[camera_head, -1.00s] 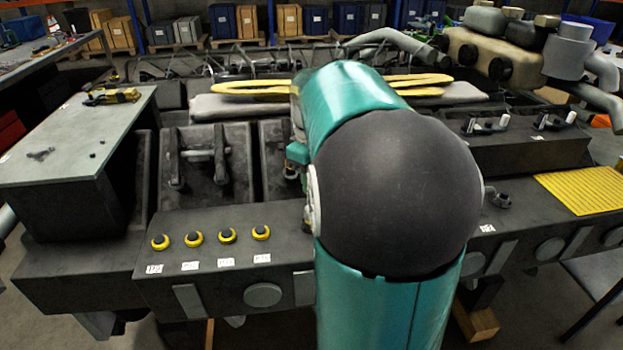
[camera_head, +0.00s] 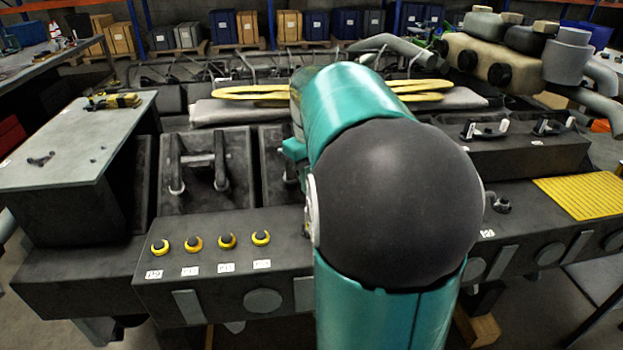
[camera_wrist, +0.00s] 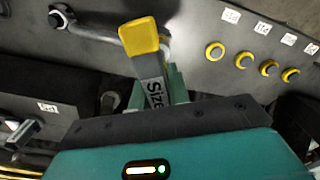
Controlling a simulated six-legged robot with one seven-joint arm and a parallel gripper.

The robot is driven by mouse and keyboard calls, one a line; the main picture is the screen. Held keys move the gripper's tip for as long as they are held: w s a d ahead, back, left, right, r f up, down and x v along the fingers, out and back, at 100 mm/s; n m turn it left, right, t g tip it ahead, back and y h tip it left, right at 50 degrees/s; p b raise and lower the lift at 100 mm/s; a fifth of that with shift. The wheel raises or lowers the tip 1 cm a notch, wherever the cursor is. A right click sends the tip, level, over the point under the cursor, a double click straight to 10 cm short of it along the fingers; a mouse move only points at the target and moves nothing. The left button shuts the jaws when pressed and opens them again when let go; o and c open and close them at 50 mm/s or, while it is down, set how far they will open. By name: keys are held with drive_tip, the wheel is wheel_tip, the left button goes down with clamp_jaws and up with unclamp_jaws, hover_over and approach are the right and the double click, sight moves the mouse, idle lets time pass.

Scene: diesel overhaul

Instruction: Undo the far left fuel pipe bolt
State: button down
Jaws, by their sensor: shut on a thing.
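My gripper (camera_wrist: 150,100) is shut on a grey tool (camera_wrist: 152,88) with "Size" lettering and a yellow end (camera_wrist: 139,36), seen in the wrist view. The yellow end stands out over the dark engine surface beside a grey pipe (camera_wrist: 95,34). The pipe ends at a round bolt-like fitting (camera_wrist: 58,18); a similar fitting shows right of my arm in the head view (camera_head: 500,203). The tool's end overlaps the pipe in view; contact cannot be told. In the head view my arm hides the gripper and tool. Which bolt is the far left one is unclear.
Several labelled yellow rings (camera_head: 194,244) line the front ledge. A grey side bench (camera_head: 85,140) with a yellow tool (camera_head: 115,101) stands at left. A yellow mat (camera_head: 583,195) lies at right. Yellow strips (camera_head: 260,92) lie on a grey pad behind.

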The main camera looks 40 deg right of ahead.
drive_tip(key=m, duration=2.5)
drive_tip(key=shift+m, duration=2.3)
drive_tip(key=shift+f, duration=0.15)
